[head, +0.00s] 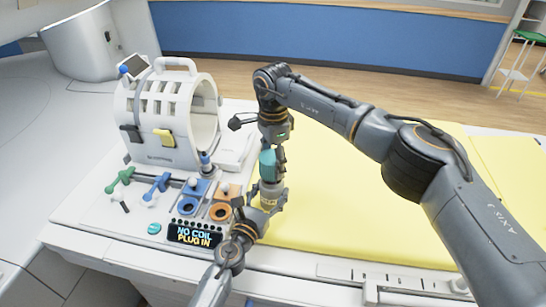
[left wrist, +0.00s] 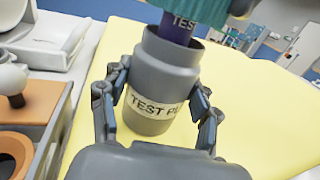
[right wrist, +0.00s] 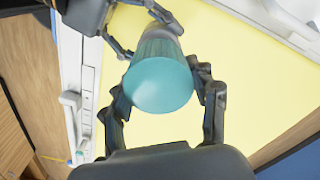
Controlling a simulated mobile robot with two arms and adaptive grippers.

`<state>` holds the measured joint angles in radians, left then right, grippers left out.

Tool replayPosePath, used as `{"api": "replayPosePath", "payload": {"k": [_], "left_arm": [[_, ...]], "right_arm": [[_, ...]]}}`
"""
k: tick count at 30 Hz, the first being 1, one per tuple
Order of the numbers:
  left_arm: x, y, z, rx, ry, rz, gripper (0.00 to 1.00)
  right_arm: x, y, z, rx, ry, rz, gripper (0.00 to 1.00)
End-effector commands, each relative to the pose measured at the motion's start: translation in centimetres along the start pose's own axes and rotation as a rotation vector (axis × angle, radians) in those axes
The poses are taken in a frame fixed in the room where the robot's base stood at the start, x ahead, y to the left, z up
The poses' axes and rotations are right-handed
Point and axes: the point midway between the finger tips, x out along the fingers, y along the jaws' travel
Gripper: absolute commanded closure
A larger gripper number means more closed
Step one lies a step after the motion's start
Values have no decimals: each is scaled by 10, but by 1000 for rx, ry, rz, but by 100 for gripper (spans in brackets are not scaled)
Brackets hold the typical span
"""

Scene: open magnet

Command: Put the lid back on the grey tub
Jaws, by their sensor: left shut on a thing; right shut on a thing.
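The grey tub (head: 270,190), with a "TEST" label, stands upright in my left gripper (head: 268,200); its open rim and body show in the left wrist view (left wrist: 168,75). The left fingers are shut on both sides of it. The teal lid (head: 267,163) is in my right gripper (head: 271,150), directly above the tub; its round top faces the camera in the right wrist view (right wrist: 158,85). A purple piece (left wrist: 177,30) marked "TEST" shows below the lid and reaches down to the tub's mouth. Whether it is part of the lid, I cannot tell.
A yellow pad (head: 340,190) covers the table to the right. At left stand a white coil (head: 170,115), green (head: 120,179) and blue (head: 157,185) handled pieces, blue and orange sockets (head: 220,211), and a "NO COIL PLUG IN" display (head: 194,236).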

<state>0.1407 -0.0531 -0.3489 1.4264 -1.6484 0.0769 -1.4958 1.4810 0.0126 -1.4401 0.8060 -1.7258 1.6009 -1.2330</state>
Motion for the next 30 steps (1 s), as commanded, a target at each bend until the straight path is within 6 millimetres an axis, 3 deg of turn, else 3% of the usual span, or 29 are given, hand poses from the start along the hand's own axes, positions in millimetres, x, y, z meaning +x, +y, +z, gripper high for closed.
{"api": "replayPosePath", "payload": {"k": [11,21,30], "left_arm": [[0,0,0,0,0,0,95],[0,0,0,0,0,0,95],[0,0,0,0,0,0,95]], "right_arm": [[0,0,0,0,-1,0,62],[16,0,0,1,-1,2,62],[17,0,0,1,-1,0,62]]}}
